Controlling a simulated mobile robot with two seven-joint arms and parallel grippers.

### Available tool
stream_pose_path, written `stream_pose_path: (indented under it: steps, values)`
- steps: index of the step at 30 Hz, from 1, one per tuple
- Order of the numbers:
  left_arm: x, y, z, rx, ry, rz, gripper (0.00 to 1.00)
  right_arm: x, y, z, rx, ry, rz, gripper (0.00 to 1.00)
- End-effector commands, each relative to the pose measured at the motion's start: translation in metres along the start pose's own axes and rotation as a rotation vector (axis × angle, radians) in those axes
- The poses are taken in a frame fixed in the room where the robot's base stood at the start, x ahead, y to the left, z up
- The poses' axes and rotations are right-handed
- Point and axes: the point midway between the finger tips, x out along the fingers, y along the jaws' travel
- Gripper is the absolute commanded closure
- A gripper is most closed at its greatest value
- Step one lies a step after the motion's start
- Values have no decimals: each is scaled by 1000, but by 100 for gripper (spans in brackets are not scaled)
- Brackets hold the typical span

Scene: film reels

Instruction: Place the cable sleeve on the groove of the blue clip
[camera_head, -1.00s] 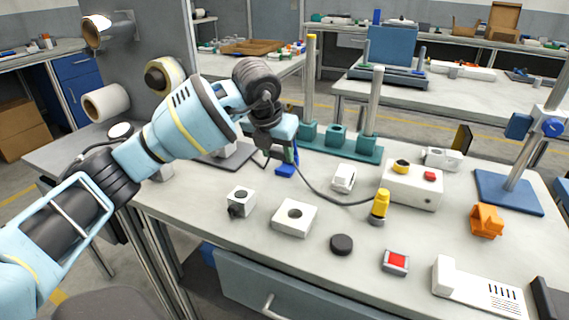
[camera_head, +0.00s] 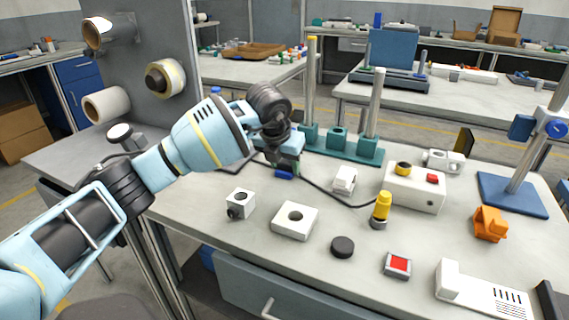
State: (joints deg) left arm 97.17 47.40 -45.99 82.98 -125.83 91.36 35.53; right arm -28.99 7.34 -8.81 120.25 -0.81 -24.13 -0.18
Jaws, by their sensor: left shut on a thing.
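My left gripper (camera_head: 283,163) comes in from the left, points down and is shut right at the blue clip (camera_head: 284,175). The clip sits on the table behind the middle; only its lower front part shows below the gripper. A dark cable (camera_head: 325,190) runs from the gripper area along the table to the right, toward the yellow plug. The cable sleeve is hidden by the fingers, so I cannot tell whether it lies in the groove. My right gripper is not in view.
A teal stand with posts (camera_head: 345,147) is close behind the gripper. A white socket (camera_head: 344,180), a white control box (camera_head: 411,189), a yellow plug (camera_head: 382,207) and a white block with a hole (camera_head: 295,220) stand around.

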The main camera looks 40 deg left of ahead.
Motion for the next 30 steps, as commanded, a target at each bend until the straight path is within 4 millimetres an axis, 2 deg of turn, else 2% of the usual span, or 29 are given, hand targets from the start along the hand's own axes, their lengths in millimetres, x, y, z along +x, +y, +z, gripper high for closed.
stream_pose_path:
  steps: [11,12,17,26,30]
  values:
    - [2,0,-1,-1,-2,-1,78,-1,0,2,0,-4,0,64]
    - [2,0,-1,-1,-2,-1,53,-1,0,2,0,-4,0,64]
    - [2,0,-1,-1,-2,-1,34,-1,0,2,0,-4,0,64]
    - [0,0,0,-1,-3,-1,34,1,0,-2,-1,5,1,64]
    - [-12,0,1,-1,-6,-2,34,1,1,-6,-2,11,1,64]
